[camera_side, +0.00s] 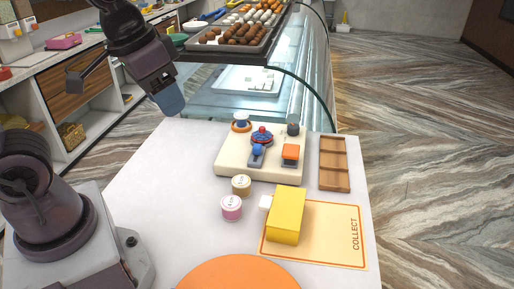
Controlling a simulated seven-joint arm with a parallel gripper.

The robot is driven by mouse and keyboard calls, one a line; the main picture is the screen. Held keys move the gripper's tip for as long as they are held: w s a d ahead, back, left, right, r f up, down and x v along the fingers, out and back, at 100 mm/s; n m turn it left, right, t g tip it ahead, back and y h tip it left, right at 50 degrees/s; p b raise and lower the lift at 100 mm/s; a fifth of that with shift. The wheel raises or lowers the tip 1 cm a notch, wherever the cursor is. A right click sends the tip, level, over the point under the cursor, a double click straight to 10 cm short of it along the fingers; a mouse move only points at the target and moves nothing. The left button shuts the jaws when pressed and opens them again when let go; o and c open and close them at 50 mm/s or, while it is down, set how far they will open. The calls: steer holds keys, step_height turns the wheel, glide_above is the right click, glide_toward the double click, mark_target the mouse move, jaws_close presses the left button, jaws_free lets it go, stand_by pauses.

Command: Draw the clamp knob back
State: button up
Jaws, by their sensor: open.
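A cream fixture board (232,163) lies on the white counter and carries several small parts. A lever with a blue ball knob (257,150) stands near its middle, in front of a red and blue round piece (262,136). An orange block on a grey base (290,153) is at its right. A dark cylinder (293,126) is at the back right, and a white, blue and orange round part (241,122) at the back left. I cannot tell for sure which is the clamp knob. My gripper (169,103) hangs open above and left of the board, touching nothing.
Two small jars, brown-topped (241,186) and pink (231,208), stand before the board. A yellow box (287,215) sits on the COLLECT mat (336,246). A wooden tray (334,165) lies right; an orange disc (238,273) in front. A glass case with a sweets tray (208,46) stands behind.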

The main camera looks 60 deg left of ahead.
steer(key=w+a+f+n+g, duration=0.1)
steer(key=w+a+f, duration=0.15)
steer(key=w, duration=0.25)
steer(key=w+a+f+n+g, duration=0.1)
steer(key=w+f+n+g, duration=0.15)
steer(key=w, duration=0.35)
steer(key=n, duration=0.5)
glide_toward(256, 147)
step_height(256, 147, down, 10)
steer(key=shift+d+f, duration=0.1)
